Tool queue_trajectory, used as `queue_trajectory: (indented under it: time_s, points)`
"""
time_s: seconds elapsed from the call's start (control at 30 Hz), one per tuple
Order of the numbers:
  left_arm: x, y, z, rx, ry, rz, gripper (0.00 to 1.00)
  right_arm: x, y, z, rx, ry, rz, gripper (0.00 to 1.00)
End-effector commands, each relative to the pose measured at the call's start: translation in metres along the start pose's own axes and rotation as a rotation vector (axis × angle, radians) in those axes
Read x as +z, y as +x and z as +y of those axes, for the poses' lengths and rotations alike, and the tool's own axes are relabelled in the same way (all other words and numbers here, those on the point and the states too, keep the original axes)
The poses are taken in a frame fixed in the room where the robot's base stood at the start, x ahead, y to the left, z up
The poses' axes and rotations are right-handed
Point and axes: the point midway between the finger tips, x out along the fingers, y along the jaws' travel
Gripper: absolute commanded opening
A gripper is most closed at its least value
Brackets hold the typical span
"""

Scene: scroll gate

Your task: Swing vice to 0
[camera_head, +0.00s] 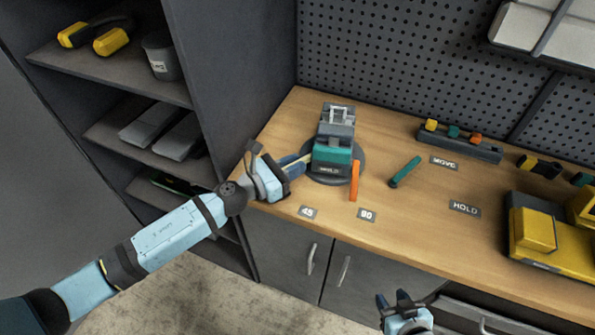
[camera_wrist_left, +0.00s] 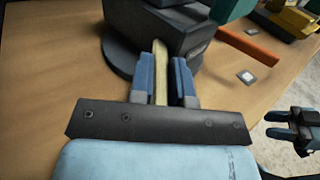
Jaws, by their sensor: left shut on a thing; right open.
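The vice (camera_head: 331,145), grey and teal, stands on a round dark base (camera_head: 322,178) at the bench's left part. A pale wooden handle (camera_head: 302,161) sticks out from its left side. My left gripper (camera_head: 296,165) is shut around that handle; in the left wrist view its blue fingers (camera_wrist_left: 162,76) flank the handle (camera_wrist_left: 160,62). An orange bar (camera_head: 354,182) lies at the base's right side, towards the plate marked 90 (camera_head: 366,215). A plate marked 45 (camera_head: 307,212) lies left of it. I see no 0 mark. My right gripper (camera_head: 404,299) is open and empty before the bench.
A teal cylinder (camera_head: 405,171) lies right of the vice. Plates marked MOVE (camera_head: 444,163) and HOLD (camera_head: 464,208), a dark rack (camera_head: 460,147) and a yellow machine (camera_head: 536,232) are further right. A shelf unit (camera_head: 190,60) rises left of the bench.

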Motion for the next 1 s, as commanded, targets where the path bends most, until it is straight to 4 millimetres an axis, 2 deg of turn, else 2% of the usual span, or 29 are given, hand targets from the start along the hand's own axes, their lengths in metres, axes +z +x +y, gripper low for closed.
queue_trajectory:
  time_s: [0.07,0.3,0.87,0.9,1.0]
  points:
    - [-0.0008,0.0009,0.0035,-0.023,0.003,-0.002,0.00,0.0047,0.0031,0.0000,-0.001,0.003,-0.004,0.43]
    - [0.0000,0.0009,0.0085,-0.067,0.002,-0.002,0.00,0.0019,0.0049,-0.0006,-0.002,0.011,0.003,0.43]
    - [0.0014,0.0012,0.0097,-0.081,0.001,-0.002,0.00,0.0031,0.0058,-0.0011,-0.002,0.016,-0.003,0.43]
    - [0.0014,0.0012,0.0097,-0.081,0.001,-0.002,0.24,0.0031,0.0058,-0.0011,-0.002,0.016,-0.002,0.43]
    - [0.0012,0.0011,0.0096,-0.081,0.001,-0.002,0.43,0.0029,0.0058,-0.0012,-0.002,0.016,-0.001,0.43]
